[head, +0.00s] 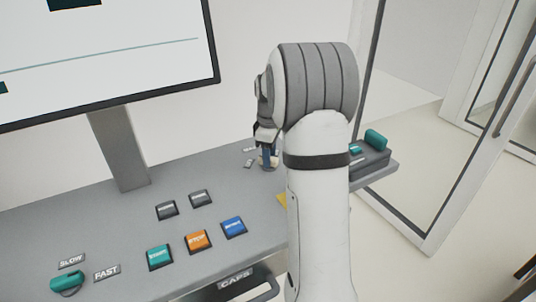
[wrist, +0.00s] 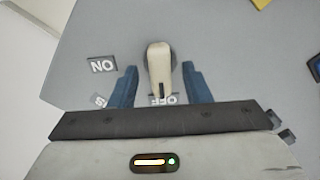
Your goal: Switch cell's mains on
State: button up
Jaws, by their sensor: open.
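The cream switch handle (wrist: 159,66) stands on a dark round base on the grey desk in the wrist view. Its dark-marked end points to the OFF label (wrist: 166,100), which is partly hidden. The ON label (wrist: 101,65) lies to the left and reads upside down. My gripper (wrist: 160,72) is open, with one blue finger on each side of the handle and a visible gap at both. In the head view my gripper (head: 267,154) is low over the desk's back part, and my arm hides much of that area.
Several push buttons, including the orange STOP button (head: 198,241), sit left of my arm. A SLOW/FAST selector (head: 67,282) is at the front left. A monitor (head: 110,60) stands behind. A dark box with a green knob (head: 376,139) is at the desk's right end.

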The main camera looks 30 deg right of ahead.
jog(key=shift+f, duration=0.3)
